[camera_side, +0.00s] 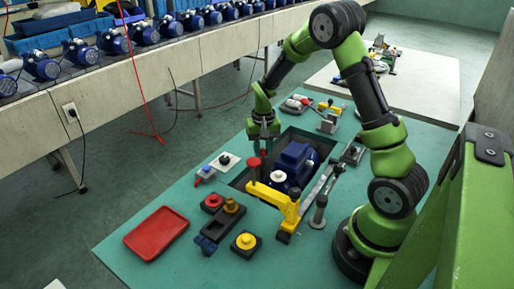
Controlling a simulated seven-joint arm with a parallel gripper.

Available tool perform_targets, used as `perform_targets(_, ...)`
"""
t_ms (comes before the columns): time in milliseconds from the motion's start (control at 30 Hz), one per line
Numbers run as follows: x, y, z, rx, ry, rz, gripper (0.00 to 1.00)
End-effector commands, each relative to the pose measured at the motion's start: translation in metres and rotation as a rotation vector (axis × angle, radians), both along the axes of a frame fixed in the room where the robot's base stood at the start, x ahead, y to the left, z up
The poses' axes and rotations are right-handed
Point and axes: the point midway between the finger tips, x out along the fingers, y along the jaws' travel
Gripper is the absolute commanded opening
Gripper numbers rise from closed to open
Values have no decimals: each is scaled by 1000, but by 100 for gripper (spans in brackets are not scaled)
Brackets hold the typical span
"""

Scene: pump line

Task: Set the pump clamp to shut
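A blue pump (294,160) sits in a dark recess in the green table. A yellow clamp (278,204) with a red knob (254,163) on an upright post lies along the front of the pump. Its bar reaches from the left of the pump toward the lower right. Whether it presses on the pump cannot be told. My gripper (264,150) points down above the left rear of the pump, behind the red knob in the picture. The fingers are small and dark here, so their opening is unclear.
A red tray (157,233) lies at the table's front left. Red and yellow knobs (245,241) on dark blocks stand right of it. A white plate (218,167) with small handles lies left of the recess.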

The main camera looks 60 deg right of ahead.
Motion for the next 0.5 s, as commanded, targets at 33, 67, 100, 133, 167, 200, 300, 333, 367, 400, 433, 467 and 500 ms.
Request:
perform_targets(33,0,0,0,0,0,0,5)
perform_targets(67,0,0,0,-1,-1,0,1)
perform_targets(100,0,0,0,-1,-1,0,0)
perform_targets(133,0,0,0,-1,-1,0,0)
perform_targets(167,0,0,0,-1,-1,0,0)
perform_targets(200,0,0,0,-1,-1,0,0)
perform_targets(300,0,0,1,-1,-1,0,0)
perform_targets(333,-2,0,1,0,0,0,0)
perform_targets(367,-4,0,1,0,0,0,0)
perform_targets(400,-7,0,1,0,0,-1,0)
perform_targets(433,-10,0,1,0,1,-1,0)
perform_targets(467,-13,0,1,0,1,0,0)
perform_targets(500,-14,0,1,-1,1,0,0)
